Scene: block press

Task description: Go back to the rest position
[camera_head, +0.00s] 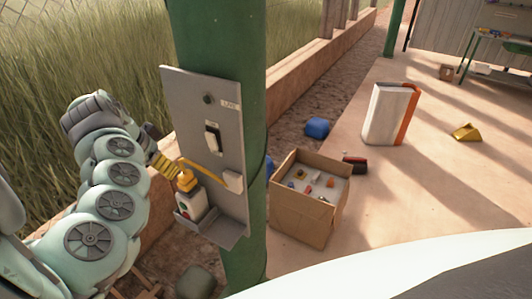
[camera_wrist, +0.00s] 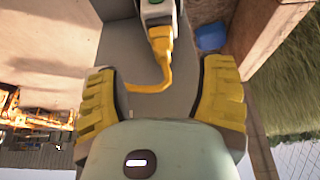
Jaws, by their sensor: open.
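My gripper (camera_head: 170,163) is at the end of my arm on the left of the head view, close to a grey panel (camera_head: 222,130) on a green post (camera_head: 215,40). In the wrist view my gripper (camera_wrist: 165,100) shows two yellow ridged fingers, spread apart with nothing gripped between them. A small white device (camera_head: 192,200) with green and red buttons and a yellow top stands on the panel's lower shelf. A yellow cable (camera_head: 200,166) runs from it to a pale plug on the panel. The cable (camera_wrist: 162,72) lies between and beyond the fingers in the wrist view.
A cardboard box (camera_head: 297,222) with small parts on a pale top stands right of the post. A low wall runs behind the post.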

